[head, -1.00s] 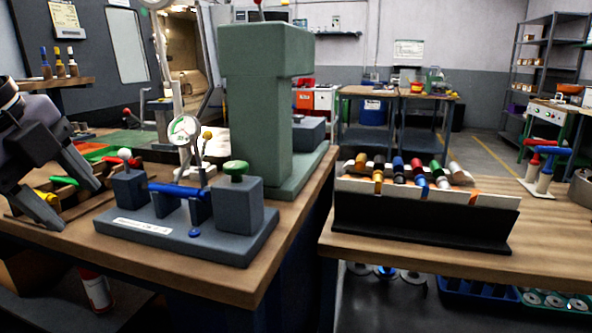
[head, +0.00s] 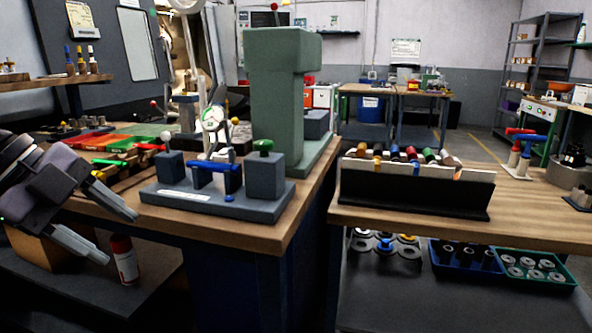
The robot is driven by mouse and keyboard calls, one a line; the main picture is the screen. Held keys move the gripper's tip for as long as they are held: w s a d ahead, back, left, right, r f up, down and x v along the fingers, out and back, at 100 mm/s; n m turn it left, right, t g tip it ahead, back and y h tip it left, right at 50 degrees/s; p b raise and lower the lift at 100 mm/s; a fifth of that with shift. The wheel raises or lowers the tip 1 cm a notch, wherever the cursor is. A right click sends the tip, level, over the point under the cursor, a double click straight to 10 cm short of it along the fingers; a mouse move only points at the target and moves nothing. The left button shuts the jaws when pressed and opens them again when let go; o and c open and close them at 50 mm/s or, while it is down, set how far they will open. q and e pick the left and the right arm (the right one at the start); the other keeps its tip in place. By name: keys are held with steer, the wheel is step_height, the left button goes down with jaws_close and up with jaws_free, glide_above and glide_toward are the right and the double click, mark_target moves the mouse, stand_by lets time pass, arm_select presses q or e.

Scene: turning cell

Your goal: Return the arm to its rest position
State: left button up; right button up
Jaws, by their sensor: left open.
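My left gripper (head: 121,231) is in the head view at the lower left. Its two fingers are spread apart with nothing between them. It hangs in front of the left wooden bench's (head: 255,237) near edge, left of and nearer than the grey gauge fixture (head: 245,206). The rest of the left arm runs out of the picture at the left. My right gripper does not show.
A red and white can (head: 124,260) stands on the lower shelf close to my left gripper. A green column press (head: 276,100) stands behind the fixture. A rack (head: 415,195) of coloured-ended pieces stands on the right bench (head: 520,215). A gap separates the two benches.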

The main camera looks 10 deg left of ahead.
arm_select(q)
steer(key=w+d+f+n+t+h, duration=0.1)
steer(key=w+f+n+t+h, duration=0.1)
steer(key=f+t+h, duration=0.3)
steer(key=w+d+f+n+t+h, duration=0.1)
steer(key=w+f+n+t+h, duration=0.15)
steer(key=f, duration=0.35)
steer(key=s+f+n+t+y, duration=0.35)
steer(key=f+n+y, duration=0.75)
steer(key=f, duration=0.9)
steer(key=s+d+f+n+g, duration=0.3)
steer(key=s+d+f+g, duration=0.3)
steer(key=s+d+f, duration=0.45)
step_height(320, 180, up, 10)
steer(key=a+p, duration=0.1)
steer(key=p, duration=1.2)
steer(key=shift+w+a+f+t, duration=0.15)
steer(key=shift+f+t, duration=0.1)
steer(key=shift+t, duration=0.05)
